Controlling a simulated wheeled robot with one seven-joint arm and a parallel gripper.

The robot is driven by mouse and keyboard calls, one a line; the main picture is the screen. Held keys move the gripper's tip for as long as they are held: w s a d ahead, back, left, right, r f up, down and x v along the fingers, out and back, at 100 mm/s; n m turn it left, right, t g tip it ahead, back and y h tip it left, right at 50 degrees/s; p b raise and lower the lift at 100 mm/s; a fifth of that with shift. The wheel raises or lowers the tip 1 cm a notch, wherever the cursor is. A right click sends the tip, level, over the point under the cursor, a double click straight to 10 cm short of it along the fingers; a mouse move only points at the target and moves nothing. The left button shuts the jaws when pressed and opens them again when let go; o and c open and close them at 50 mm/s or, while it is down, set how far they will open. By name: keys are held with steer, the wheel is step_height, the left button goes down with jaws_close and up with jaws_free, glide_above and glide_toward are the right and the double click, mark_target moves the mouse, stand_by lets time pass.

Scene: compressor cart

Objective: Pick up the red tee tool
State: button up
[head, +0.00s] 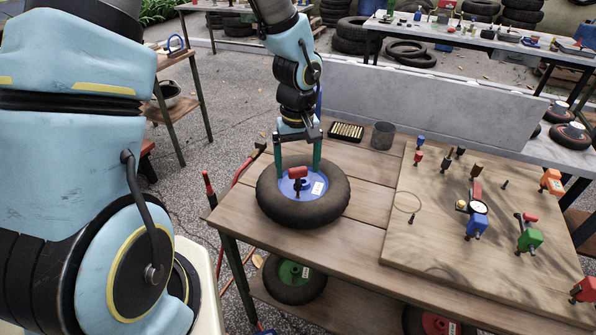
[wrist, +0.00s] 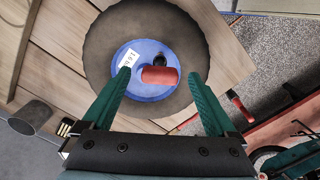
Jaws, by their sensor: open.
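The red tee tool (head: 297,173) stands at the hub of a small wheel with a black tyre (head: 302,213) and a blue rim (head: 291,188), which lies flat on the wooden table. In the wrist view the red handle (wrist: 160,75) lies across the blue rim, a little right of centre, beside a dark round part. My gripper (head: 298,170) is above the wheel with its green fingers spread to either side of the tool. In the wrist view the open fingers (wrist: 162,82) are empty, with the red handle between and beyond their tips. The tool's lower part is mostly hidden.
A wooden board (head: 440,235) with several coloured fittings covers the table's right side. A mesh cup (head: 383,136) and a black tray (head: 346,131) stand behind the wheel, before a grey upright panel (head: 430,100). A green-rimmed wheel (head: 294,275) lies on the lower shelf.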

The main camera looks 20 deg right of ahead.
mark_target(298, 169)
steer(key=shift+f, duration=0.95)
jaws_close()
steer(key=shift+r, duration=0.15)
step_height(298, 169, up, 15)
steer(key=p, duration=0.2)
steer(key=shift+p, duration=0.3)
stand_by(0.5)
